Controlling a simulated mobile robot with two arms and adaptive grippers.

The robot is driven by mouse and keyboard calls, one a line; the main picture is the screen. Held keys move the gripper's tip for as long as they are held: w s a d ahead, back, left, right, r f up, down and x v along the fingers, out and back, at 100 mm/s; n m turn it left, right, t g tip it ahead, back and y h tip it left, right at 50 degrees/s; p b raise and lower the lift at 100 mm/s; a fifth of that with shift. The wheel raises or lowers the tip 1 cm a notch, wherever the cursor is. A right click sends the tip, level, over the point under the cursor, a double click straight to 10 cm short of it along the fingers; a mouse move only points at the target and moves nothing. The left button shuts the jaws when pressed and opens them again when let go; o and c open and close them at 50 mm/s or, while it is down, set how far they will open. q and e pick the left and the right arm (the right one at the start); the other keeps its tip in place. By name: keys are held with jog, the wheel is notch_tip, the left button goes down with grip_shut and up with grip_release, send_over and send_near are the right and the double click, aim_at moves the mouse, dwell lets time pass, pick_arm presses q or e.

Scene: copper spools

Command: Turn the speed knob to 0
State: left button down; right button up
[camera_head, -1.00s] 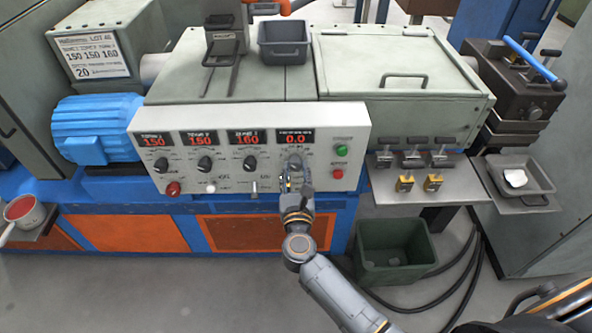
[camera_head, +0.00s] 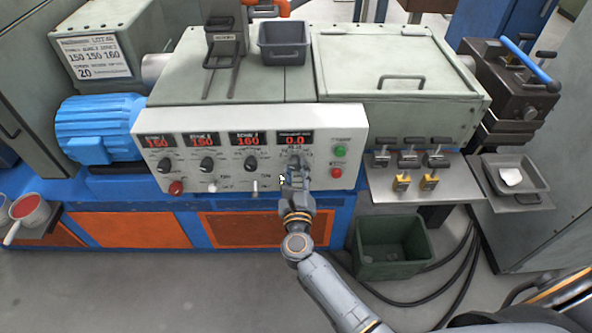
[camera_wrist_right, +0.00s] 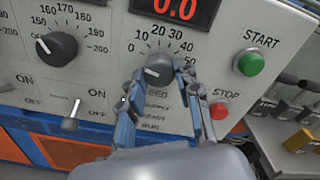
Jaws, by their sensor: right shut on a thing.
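The speed knob (camera_wrist_right: 158,68) is a dark round knob below a red display (camera_wrist_right: 178,8) on the white control panel (camera_head: 220,178). The wrist view shows a scale from 0 to 50 around it. A pale mark on the knob points left and slightly down. The display reads 0.0 in the head view (camera_head: 295,139). My right gripper (camera_head: 294,171) is shut on the knob, with one finger on each side in the wrist view (camera_wrist_right: 160,82). In the head view the gripper hides part of the knob. My left gripper is not in view.
A green START button (camera_wrist_right: 251,63) and a red STOP button (camera_wrist_right: 219,111) sit close right of the gripper. Another dark knob (camera_wrist_right: 57,48) and a toggle switch (camera_wrist_right: 72,115) are to the left. A green bin (camera_head: 357,254) stands on the floor below right.

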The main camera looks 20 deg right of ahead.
jog(key=o, duration=1.2)
jog(key=shift+c, duration=0.2)
jog(key=v, duration=1.2)
